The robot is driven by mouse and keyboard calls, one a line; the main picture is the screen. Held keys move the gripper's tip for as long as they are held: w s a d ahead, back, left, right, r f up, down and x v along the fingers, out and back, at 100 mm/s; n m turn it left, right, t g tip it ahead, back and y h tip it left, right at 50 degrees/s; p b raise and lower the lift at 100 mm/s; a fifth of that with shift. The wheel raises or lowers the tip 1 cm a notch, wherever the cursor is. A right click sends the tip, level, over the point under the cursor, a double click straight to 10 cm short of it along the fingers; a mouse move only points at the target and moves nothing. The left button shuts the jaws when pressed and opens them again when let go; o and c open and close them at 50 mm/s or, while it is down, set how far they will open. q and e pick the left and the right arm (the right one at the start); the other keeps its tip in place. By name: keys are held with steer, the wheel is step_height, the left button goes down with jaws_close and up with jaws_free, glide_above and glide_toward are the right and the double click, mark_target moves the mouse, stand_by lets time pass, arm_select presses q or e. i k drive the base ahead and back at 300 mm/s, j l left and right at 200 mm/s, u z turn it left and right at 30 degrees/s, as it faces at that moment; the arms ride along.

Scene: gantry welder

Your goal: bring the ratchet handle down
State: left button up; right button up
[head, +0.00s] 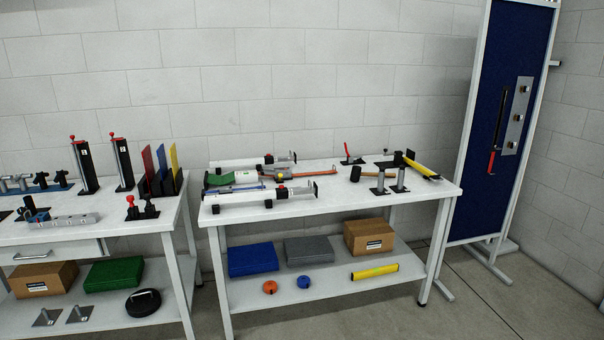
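No part is plainly marked as the ratchet handle. A long black bar (499,118) with a red grip (491,162) at its lower end hangs about upright on the blue panel (480,110) at the right. A grey plate (517,115) with several dark knobs is beside it. A small red lever (347,148) on a black base also stands up at the back of the middle table. I cannot tell which of these is the ratchet handle. Neither of my grippers is in view.
The middle table (350,207) carries clamp-like bars (258,201), a yellow bar (421,170) and posts (380,182). The left table (90,228) holds black posts with red knobs (122,160). Floor (465,300) is clear in front of the panel's white frame.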

mark_target(263, 171)
steer(key=i+j+z, duration=0.15)
steer(key=j+z, duration=0.1)
steer(key=j, duration=0.3)
steer(key=i+j+z, duration=0.15)
steer(key=j, duration=0.15)
steer(key=i+j, duration=0.1)
steer(key=j, duration=0.35)
steer(key=i+j+z, duration=0.1)
steer(key=j, duration=0.35)
steer(key=i+j, duration=0.1)
steer(key=j, duration=0.35)
steer(key=i+j, duration=0.1)
steer(key=j, duration=0.35)
steer(key=i+j+z, duration=0.1)
steer(key=j, duration=0.35)
